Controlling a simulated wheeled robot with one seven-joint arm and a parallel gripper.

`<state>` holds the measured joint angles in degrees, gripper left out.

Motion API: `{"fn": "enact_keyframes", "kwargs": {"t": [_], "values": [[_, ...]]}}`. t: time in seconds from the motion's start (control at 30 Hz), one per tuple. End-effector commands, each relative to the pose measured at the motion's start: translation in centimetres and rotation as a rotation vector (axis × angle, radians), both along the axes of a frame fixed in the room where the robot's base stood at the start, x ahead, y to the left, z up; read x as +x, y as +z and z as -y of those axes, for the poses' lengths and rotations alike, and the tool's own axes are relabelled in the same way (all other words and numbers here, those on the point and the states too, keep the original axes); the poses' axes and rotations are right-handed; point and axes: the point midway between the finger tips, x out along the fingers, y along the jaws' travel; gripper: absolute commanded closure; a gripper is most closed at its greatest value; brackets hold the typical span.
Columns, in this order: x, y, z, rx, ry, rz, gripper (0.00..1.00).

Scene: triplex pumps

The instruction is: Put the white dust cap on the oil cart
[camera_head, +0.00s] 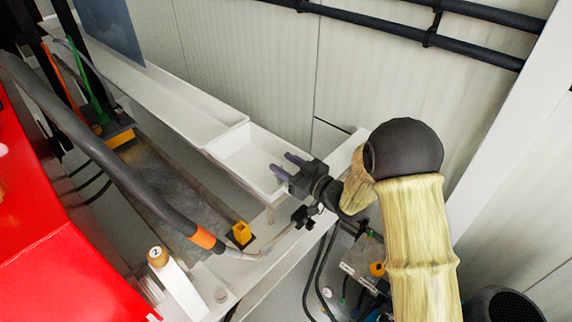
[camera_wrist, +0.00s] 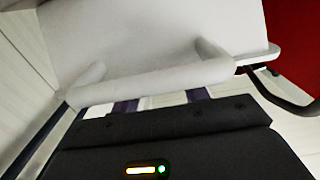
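My gripper (camera_head: 284,164) points left over the small white tray (camera_head: 248,160), its two dark purple fingers apart with nothing visible between them in the head view. In the wrist view the fingers (camera_wrist: 161,101) are also spread, and a pale rounded edge crosses their tips; I cannot tell what it belongs to. A small white round piece (camera_head: 327,292) shows by the grey, hose-fitted unit (camera_head: 362,258) at lower right, partly behind my arm. Another pale round piece (camera_head: 221,296) lies on the white frame at the bottom. I cannot tell which is the dust cap, or identify the oil cart surely.
A long white trough (camera_head: 185,98) runs along the wall beyond the tray. A thick grey hose (camera_head: 120,165) with an orange band crosses the left side. A yellow block (camera_head: 242,232) and red housing (camera_head: 50,240) stand nearby. Dark pipes (camera_head: 400,30) run along the wall.

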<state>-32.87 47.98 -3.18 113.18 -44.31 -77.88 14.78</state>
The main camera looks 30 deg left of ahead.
Motion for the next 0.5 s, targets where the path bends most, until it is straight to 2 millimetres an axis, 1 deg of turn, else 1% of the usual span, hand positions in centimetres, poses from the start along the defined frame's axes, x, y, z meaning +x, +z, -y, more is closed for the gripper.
{"fn": "enact_keyframes", "kwargs": {"t": [0.23, 0.43, 0.5], "values": [[0.0, 0.3, 0.0, 0.000, 0.000, 0.000, 0.56], [0.0, 1.6, 0.0, -0.001, 0.000, 0.000, 0.56], [-0.1, 1.0, 1.0, -0.001, -0.003, 0.000, 0.56]]}}
